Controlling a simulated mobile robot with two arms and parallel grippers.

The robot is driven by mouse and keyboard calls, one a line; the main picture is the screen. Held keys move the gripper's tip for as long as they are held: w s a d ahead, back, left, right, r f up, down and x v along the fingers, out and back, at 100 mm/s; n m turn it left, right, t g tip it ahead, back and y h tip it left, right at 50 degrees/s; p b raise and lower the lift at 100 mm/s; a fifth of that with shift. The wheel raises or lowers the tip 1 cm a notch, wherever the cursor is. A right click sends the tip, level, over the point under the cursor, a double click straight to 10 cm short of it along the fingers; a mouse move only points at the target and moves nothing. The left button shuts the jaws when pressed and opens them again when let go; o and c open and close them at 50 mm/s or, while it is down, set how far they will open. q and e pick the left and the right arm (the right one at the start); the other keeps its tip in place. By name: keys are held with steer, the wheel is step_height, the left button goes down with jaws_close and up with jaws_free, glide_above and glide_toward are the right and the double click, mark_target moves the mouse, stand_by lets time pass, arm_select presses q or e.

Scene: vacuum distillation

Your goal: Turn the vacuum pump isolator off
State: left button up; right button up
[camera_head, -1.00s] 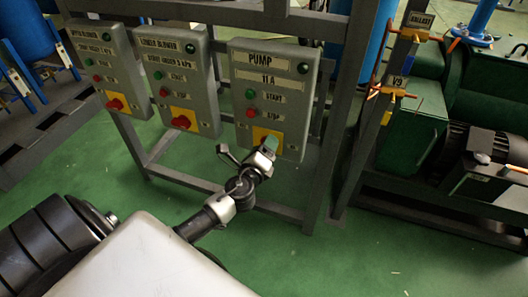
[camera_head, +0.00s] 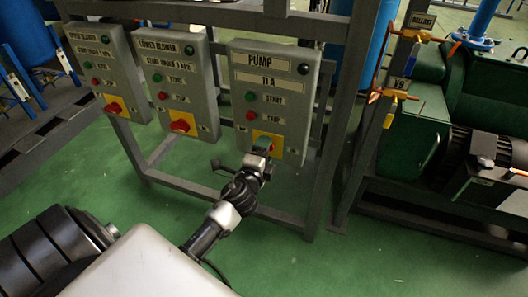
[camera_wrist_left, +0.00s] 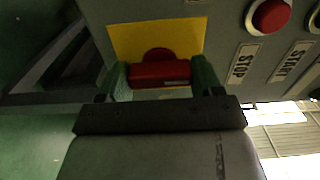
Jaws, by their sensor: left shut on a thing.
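The pump isolator is a red knob (camera_wrist_left: 160,72) on a yellow plate (camera_wrist_left: 122,40), low on the grey PUMP panel (camera_head: 277,75). My left gripper (camera_wrist_left: 163,78) is at the knob, with a green fingertip against each end of its red handle. In the head view the left gripper (camera_head: 265,146) reaches the yellow plate from below and hides the knob. Its off mark cannot be read. My right gripper is in neither view.
Green start (camera_head: 250,97) and red stop (camera_head: 251,115) buttons sit just above the isolator. Two similar panels with red isolators, the lower blower (camera_head: 182,122) and another (camera_head: 114,106), stand to the left. Green pump machinery (camera_head: 415,130) stands right. The green floor in front is clear.

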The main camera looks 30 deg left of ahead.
arm_select(q)
steer(key=shift+f, duration=0.1)
stand_by(0.3)
steer(key=o, duration=0.9)
steer(key=shift+o, duration=0.2)
steer(key=shift+s, duration=0.1)
steer(key=v, duration=1)
steer(key=shift+s, duration=0.25)
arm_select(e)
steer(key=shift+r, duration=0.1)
arm_select(q)
steer(key=shift+d, duration=0.15)
